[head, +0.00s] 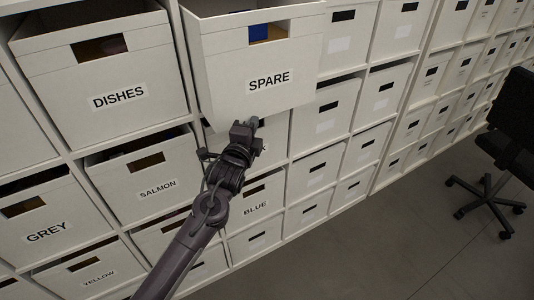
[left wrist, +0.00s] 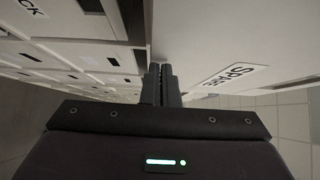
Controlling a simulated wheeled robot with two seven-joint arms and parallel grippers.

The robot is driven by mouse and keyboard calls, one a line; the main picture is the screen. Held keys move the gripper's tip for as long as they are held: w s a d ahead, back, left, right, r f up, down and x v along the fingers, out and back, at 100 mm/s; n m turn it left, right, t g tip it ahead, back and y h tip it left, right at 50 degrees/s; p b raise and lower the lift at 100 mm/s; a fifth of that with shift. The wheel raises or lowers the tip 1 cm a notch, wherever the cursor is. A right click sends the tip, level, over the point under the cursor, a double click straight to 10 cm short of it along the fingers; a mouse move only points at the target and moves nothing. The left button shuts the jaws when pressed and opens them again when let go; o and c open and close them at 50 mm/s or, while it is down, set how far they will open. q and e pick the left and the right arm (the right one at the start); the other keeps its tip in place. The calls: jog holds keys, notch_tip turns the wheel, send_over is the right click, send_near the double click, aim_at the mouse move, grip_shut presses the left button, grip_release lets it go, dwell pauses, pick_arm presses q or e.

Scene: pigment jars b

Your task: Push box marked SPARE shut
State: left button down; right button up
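The white box marked SPARE (head: 235,85) stands pulled out from its shelf at the top middle of the head view. Its front has a cut-out handle hole, with something blue showing through. The SPARE label also shows on the box front in the left wrist view (left wrist: 250,50). My left gripper (head: 252,124) is at the lower edge of the box, below the label. In the left wrist view its two fingers (left wrist: 162,72) lie together with nothing between them. I cannot tell whether they touch the box. My right gripper is not in view.
Labelled boxes fill the shelf around it: DISHES (head: 70,80) to the left, SALMON (head: 120,190) and BLUE (head: 270,190) lower down. Shelf uprights and edges run between them. Grey floor (head: 390,245) is clear at lower right, with a black office chair (head: 510,150) at the right edge.

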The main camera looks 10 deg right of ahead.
pick_arm(q)
jog(key=w+b, duration=0.1)
jog(key=w, duration=0.1)
jog(key=w+a+b, duration=0.1)
jog(key=w, duration=0.1)
jog(key=w+a, duration=0.1)
jog(key=w, duration=0.1)
jog(key=shift+w+a+f+b, duration=0.25)
jog(key=shift+w+f+b, duration=0.15)
jog(key=shift+w+a+r, duration=0.15)
jog(key=shift+w, duration=0.3)
jog(key=shift+w+a+b, duration=0.1)
jog(key=shift+w+b, duration=0.1)
jog(key=shift+b, duration=0.1)
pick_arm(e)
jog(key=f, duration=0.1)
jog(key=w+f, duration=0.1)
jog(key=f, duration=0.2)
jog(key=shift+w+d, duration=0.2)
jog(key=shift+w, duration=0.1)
pick_arm(q)
jog(key=shift+s, duration=0.1)
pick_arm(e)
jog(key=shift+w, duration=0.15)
